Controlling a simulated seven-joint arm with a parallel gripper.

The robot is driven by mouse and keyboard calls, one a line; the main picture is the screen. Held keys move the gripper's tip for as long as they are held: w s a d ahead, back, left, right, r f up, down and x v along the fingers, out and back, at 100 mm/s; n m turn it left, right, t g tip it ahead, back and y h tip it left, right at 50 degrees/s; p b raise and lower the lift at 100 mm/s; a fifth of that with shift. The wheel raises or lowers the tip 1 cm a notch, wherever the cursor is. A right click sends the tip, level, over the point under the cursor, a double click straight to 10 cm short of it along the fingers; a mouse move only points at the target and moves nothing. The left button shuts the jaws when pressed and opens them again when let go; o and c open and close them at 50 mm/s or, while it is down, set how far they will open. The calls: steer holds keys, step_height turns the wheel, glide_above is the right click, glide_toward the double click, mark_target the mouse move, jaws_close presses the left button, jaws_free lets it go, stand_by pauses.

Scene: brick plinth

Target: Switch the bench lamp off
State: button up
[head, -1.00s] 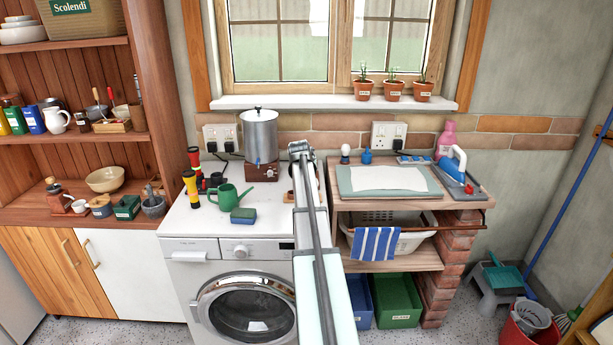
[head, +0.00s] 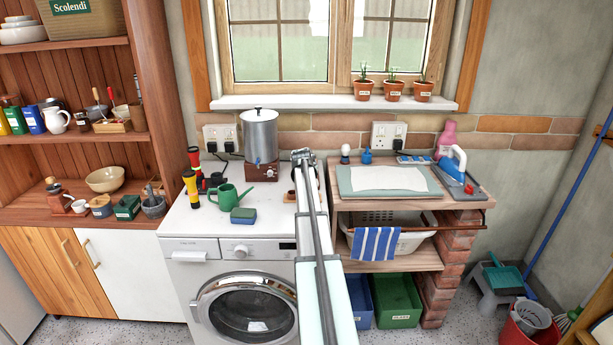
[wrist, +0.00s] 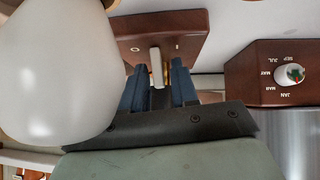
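In the wrist view, a dark wooden base (wrist: 190,24) carries the marks O on the left and I on the right. A pale switch lever (wrist: 155,54) stands between the marks, with a strip of brass to its right. A large white globe (wrist: 52,75), seemingly the lamp's, fills the left side. My gripper (wrist: 158,84) has its two blue fingers apart, one on each side of the lever; firm contact cannot be made out. In the head view, my gripper (head: 303,157) is above the white worktop, and my arm hides most of the lamp.
A wooden block with a month dial (wrist: 289,75) is close on the right in the wrist view. In the head view, a steel urn (head: 260,135), a green watering can (head: 229,195) and a sponge (head: 243,216) are left of my gripper. A wooden bench (head: 400,201) is right.

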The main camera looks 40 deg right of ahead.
jaws_close()
steer(key=shift+s+d+m+t+y, duration=0.35)
steer(key=shift+m+t+y, duration=0.3)
steer(key=shift+t, duration=0.25)
steer(key=shift+o, duration=0.9)
jaws_free()
steer(key=v, duration=1.3)
steer(key=shift+s+a+r, duration=0.1)
steer(key=shift+s+r, duration=0.05)
steer(key=shift+r, duration=0.25)
